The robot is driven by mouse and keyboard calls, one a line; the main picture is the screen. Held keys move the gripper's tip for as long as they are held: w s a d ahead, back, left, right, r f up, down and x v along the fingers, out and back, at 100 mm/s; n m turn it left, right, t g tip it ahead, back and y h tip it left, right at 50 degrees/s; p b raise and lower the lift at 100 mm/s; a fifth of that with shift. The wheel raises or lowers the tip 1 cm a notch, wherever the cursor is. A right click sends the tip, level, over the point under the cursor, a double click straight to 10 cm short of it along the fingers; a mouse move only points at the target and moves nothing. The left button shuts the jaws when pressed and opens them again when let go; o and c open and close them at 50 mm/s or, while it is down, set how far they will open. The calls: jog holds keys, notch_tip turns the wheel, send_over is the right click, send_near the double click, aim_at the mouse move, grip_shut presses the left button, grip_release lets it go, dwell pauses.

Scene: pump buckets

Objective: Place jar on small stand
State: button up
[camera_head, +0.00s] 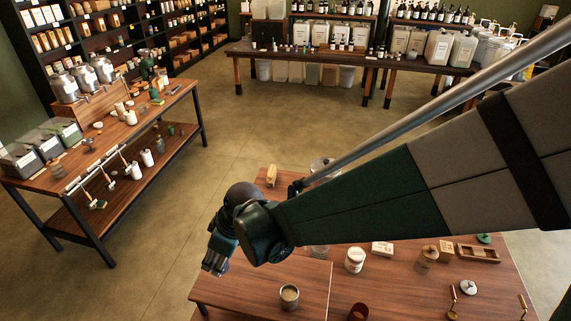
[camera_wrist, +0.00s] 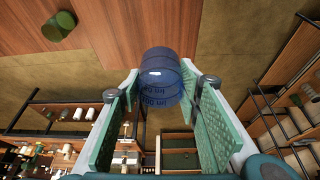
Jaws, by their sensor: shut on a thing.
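My gripper (camera_head: 216,254) is off the left edge of the near wooden table. In the wrist view its green-lined fingers (camera_wrist: 160,95) are closed on a translucent dark blue jar (camera_wrist: 162,72). The jar sits at the fingertips, with faint lettering on its side. In the head view the jar is hard to separate from the dark gripper. A raised wooden platform (camera_head: 255,280) at the table's left end may be the small stand; I cannot tell for sure.
A side table (camera_head: 100,150) stands at left. The floor (camera_head: 230,130) between them is clear.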

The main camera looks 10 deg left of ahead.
aim_at(228, 266)
jog(key=shift+f, duration=2.65)
jog(key=shift+f, duration=2.05)
jog(key=shift+f, duration=0.2)
jog(key=o, duration=1)
jog(key=shift+r, duration=0.35)
jog(key=shift+v, duration=5.85)
